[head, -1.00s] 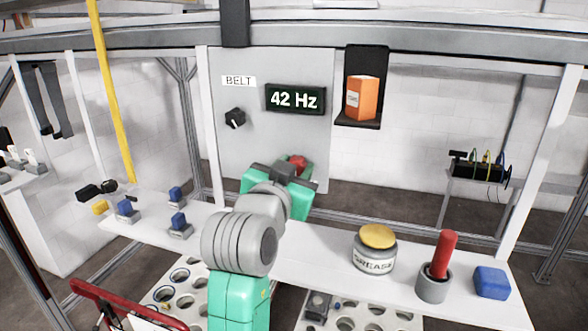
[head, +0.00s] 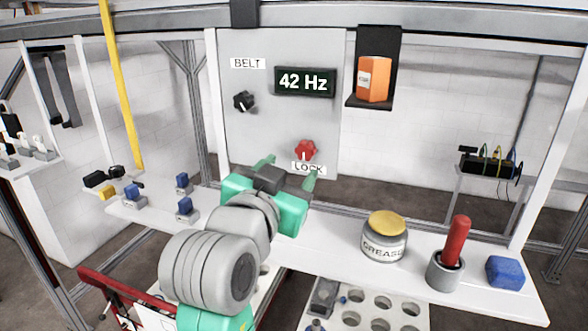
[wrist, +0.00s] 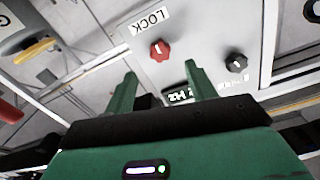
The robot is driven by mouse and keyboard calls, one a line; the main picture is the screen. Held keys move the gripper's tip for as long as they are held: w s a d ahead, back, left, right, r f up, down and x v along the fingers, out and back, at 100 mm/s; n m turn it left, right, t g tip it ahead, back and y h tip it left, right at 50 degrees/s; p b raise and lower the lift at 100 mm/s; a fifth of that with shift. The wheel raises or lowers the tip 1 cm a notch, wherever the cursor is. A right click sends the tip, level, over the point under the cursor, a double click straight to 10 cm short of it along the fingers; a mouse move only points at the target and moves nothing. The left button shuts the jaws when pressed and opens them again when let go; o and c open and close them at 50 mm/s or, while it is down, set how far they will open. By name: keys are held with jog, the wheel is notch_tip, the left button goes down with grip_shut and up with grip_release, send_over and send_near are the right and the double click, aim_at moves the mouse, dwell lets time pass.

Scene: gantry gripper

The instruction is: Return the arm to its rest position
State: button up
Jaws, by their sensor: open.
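My gripper (head: 288,174) is green with two fingers and stands in front of the lower part of the grey panel (head: 262,130). It is open, with nothing between the fingers. In the wrist view my gripper (wrist: 158,82) points toward the panel, its fingertips apart. A red knob (head: 306,150) sits on the panel just above a LOCK label (head: 309,168). The red knob also shows beyond the fingers in the wrist view (wrist: 160,50); the gripper appears clear of it.
The panel carries a black knob (head: 244,101) and a 42 Hz display (head: 304,82). A grease jar (head: 385,247), a red-handled tool in a grey cup (head: 446,270) and a blue block (head: 506,272) stand on the white shelf at right. An orange box (head: 373,80) sits in a black holder.

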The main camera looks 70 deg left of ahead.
dwell(0.6)
jog(key=w+d+r+m+t+h+p, duration=0.1)
jog(key=w+d+r+t, duration=0.15)
jog(key=d, duration=0.45)
jog(key=w+d+r+m+t+h, duration=0.1)
jog(key=w+d+t, duration=0.15)
jog(key=d, duration=0.35)
jog(key=w+d+r+m+t+h+p, duration=0.1)
jog(key=w+d+r, duration=0.1)
jog(key=w+d, duration=0.35)
jog(key=s+d+r+m+t+h, duration=0.2)
jog(key=d+r+t+h, duration=0.1)
jog(key=d, duration=1)
jog(key=s+d+r+m+t+h, duration=0.1)
jog(key=s+d+r+t+h, duration=0.2)
jog(key=d, duration=0.9)
jog(key=h, duration=0.3)
jog(key=shift+s+d+m+h+p, duration=0.15)
jog(key=shift+d+m+h+p, duration=0.15)
jog(key=shift+d+m+p, duration=0.1)
